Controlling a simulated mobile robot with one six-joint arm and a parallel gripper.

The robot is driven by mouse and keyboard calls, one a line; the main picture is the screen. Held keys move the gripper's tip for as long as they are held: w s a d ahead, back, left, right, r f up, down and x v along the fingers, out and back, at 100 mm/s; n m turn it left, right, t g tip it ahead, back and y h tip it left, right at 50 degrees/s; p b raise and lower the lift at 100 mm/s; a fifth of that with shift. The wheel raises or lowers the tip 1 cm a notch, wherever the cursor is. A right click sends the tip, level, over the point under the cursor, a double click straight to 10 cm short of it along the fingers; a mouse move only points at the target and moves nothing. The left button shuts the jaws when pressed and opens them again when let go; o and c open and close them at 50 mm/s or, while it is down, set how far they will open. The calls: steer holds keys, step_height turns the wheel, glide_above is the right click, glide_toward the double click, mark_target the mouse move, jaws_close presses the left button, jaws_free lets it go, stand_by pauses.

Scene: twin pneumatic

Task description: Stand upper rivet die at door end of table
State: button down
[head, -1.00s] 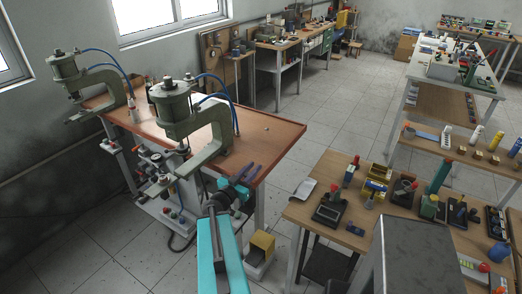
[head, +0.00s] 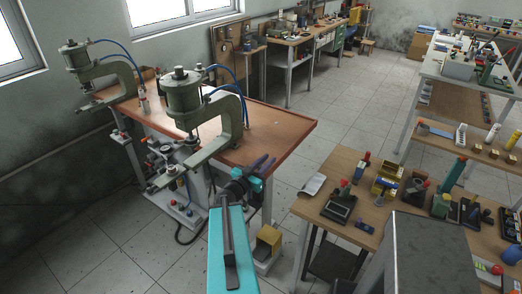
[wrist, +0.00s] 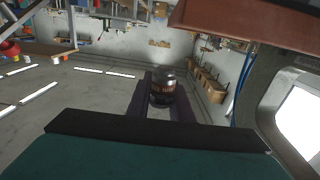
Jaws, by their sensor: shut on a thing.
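My gripper (head: 262,164) is by the front right edge of the brown-topped press table (head: 278,124) in the head view. In the wrist view its two dark fingers are shut on a small dark, shiny cylinder with a brownish band, which I take to be the upper rivet die (wrist: 162,94). In the head view the die is too small to tell at the fingers. The table also shows in the wrist view (wrist: 240,20) as a reddish-brown slab at the top right, apart from the die. No door is in view, so I cannot tell which end is the door end.
Two green pneumatic presses (head: 184,98) with blue hoses stand along the table's left part. The right part of its top is clear. A wooden bench (head: 330,205) crowded with tools stands to the right, across a gap. A yellow box (head: 268,240) is low between them.

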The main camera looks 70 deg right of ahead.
steer(key=shift+w+d+f+b, duration=0.15)
steer(key=shift+w+d+b, duration=0.35)
steer(key=shift+b, duration=1.9)
steer(key=shift+w+d+f+b, duration=0.2)
steer(key=shift+d+b, duration=0.45)
steer(key=shift+b, duration=1.7)
steer(key=shift+w+d+b, duration=0.15)
steer(key=shift+b, duration=0.85)
steer(key=b, duration=0.4)
steer(key=shift+w+d, duration=0.15)
steer(key=shift+d, duration=0.15)
steer(key=d+b, duration=0.1)
steer(key=b, duration=0.2)
steer(key=shift+w+r, duration=0.1)
steer(key=shift+w, duration=0.2)
steer(key=shift+w+d+r, duration=0.1)
steer(key=shift+w+d, duration=0.1)
steer(key=shift+d, duration=0.1)
steer(key=shift+w+d+f+p, duration=0.2)
steer(key=shift+w+d+p, duration=0.5)
steer(key=shift+d, duration=0.7)
steer(key=shift+w+d+f+p, duration=0.15)
steer(key=shift+w+d+p, duration=0.2)
steer(key=shift+w+d, duration=0.85)
steer(key=shift+w+d+f+p, duration=0.2)
steer(key=shift+w+d+p, duration=0.4)
steer(key=shift+d, duration=0.95)
steer(key=shift+f, duration=0.15)
